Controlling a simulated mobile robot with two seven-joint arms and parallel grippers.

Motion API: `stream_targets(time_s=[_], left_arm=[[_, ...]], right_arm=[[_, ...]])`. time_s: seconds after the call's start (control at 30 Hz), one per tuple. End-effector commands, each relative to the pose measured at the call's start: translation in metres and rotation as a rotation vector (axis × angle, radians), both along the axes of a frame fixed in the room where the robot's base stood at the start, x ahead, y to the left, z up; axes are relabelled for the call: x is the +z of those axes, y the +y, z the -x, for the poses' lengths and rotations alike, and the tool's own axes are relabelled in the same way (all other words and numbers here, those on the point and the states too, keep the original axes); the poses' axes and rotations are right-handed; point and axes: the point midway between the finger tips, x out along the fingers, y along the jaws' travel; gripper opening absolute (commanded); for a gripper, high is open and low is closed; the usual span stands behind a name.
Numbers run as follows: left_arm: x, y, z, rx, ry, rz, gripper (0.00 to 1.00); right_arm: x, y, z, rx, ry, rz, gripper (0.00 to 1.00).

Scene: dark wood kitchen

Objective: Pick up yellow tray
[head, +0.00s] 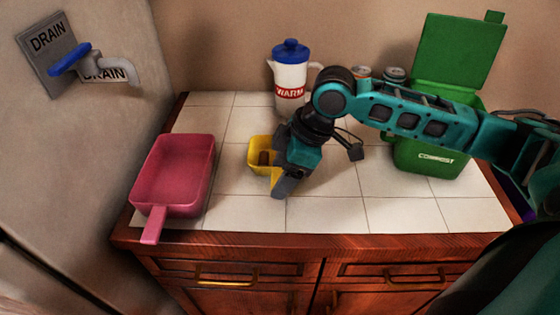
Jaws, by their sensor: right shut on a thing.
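The yellow tray (256,146) is a small open container on the white tiled counter, left of the middle, with something brown inside it. My right gripper (279,178) reaches in from the right and points down at the tray's right side. It is shut on the yellow tray, and the gripper and wrist hide the tray's right part. I cannot tell whether the tray touches the counter. My left gripper is not in view.
A pink tray with a handle (173,170) is at the left. A white jug with a blue lid (290,83) stands behind. A green compost bin (432,157) with its lid up and several cans (395,74) are at the back right. The front tiles (330,214) are clear.

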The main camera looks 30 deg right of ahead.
Motion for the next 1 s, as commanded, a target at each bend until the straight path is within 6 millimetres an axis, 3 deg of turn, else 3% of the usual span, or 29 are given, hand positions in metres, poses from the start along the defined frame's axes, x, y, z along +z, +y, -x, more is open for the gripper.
stream_targets(time_s=[0.23,0.57,0.6,0.67,0.87,1.0], left_arm=[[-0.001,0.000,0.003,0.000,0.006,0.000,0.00],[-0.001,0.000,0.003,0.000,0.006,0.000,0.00],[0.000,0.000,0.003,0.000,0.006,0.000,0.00],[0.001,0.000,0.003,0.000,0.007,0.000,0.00],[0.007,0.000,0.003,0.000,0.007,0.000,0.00],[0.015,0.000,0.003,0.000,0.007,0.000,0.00]], right_arm=[[0.000,0.000,0.000,0.000,-0.001,0.000,0.34],[0.004,0.000,-0.001,-0.001,-0.002,0.000,0.33],[0.006,0.000,-0.001,-0.001,-0.003,-0.001,0.27],[0.011,0.000,-0.001,-0.002,-0.005,-0.001,0.27],[0.045,0.000,-0.002,0.000,-0.008,0.000,0.27],[0.084,0.000,-0.002,0.001,-0.011,0.000,0.26]])
